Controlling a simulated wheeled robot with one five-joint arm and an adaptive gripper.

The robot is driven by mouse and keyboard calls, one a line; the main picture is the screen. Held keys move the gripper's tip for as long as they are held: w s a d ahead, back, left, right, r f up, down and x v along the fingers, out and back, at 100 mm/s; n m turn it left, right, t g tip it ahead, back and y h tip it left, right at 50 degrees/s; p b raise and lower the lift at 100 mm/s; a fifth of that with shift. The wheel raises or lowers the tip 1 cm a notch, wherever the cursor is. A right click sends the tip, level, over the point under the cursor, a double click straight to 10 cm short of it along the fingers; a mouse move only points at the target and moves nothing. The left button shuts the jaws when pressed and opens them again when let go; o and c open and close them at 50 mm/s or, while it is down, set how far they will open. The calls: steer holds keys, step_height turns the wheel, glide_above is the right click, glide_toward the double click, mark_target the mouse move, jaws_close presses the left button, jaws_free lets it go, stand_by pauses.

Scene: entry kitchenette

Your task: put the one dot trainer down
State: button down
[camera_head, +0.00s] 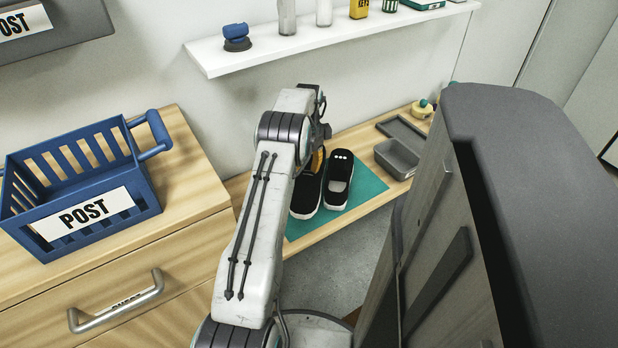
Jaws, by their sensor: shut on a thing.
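My gripper (318,160) is mostly hidden behind my own arm and shows only in part at the heel or upper end of the left black trainer (306,194). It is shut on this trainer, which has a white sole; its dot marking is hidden. A second black trainer (340,180) with white dots on its toe stands close on the right, on the teal mat (365,189). The left trainer is over or on the mat's left part; I cannot tell whether its sole touches.
The mat lies on a low wooden bench (345,137). A grey open bin (397,158) and a dark tray (402,130) are right of the trainers. A blue POST basket (148,205) stands on the drawer unit at left. A white shelf (345,35) hangs above.

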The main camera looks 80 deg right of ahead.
mark_target(309, 175)
steer(key=shift+f+b, duration=0.55)
steer(key=shift+f, duration=2)
steer(key=c, duration=1.1)
jaws_free()
steer(key=shift+o, duration=0.2)
steer(key=shift+r, duration=0.1)
steer(key=r+p, duration=0.1)
steer(key=r, duration=0.5)
steer(key=r+p, duration=0.1)
steer(key=r, duration=0.5)
steer(key=shift+a+p, duration=0.2)
steer(key=shift+p, duration=0.1)
